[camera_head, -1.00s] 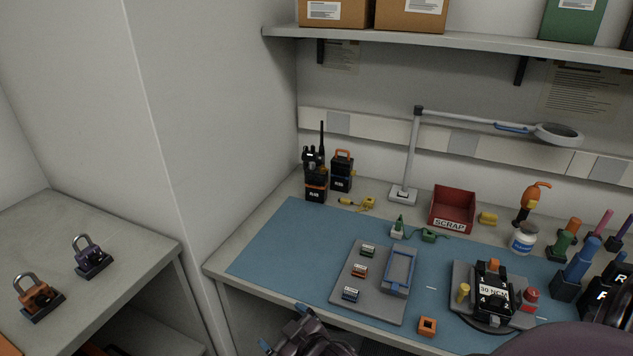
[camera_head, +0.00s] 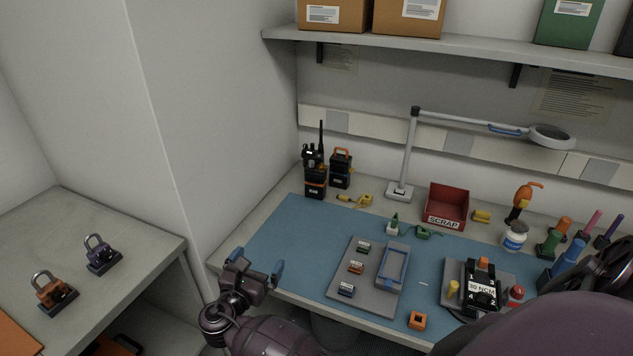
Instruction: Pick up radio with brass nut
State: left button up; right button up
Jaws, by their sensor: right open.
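A black handheld radio (camera_head: 315,182) with a tall antenna and an orange band stands upright at the back left of the bench. A brass nut cannot be made out on it at this size. My right gripper (camera_head: 258,266) is open and empty, its blue-tipped fingers apart at the left front edge of the blue mat (camera_head: 290,240). It is nearer to me than the radio, lower and to the left, and clear of it. My left gripper is not in view.
A black unit with an orange handle (camera_head: 341,168) stands close beside the radio. A lamp (camera_head: 407,160), a red scrap bin (camera_head: 445,207) and a grey tray (camera_head: 345,277) are to the right. Two padlocks (camera_head: 101,254) sit on the left table. The mat's left part is clear.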

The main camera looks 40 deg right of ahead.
aim_at(315, 180)
jog(key=i+l, duration=0.2)
jog(key=l, duration=0.2)
jog(key=i+l, duration=0.15)
jog(key=l, duration=0.25)
jog(key=i+l, duration=0.2)
jog(key=l, duration=0.2)
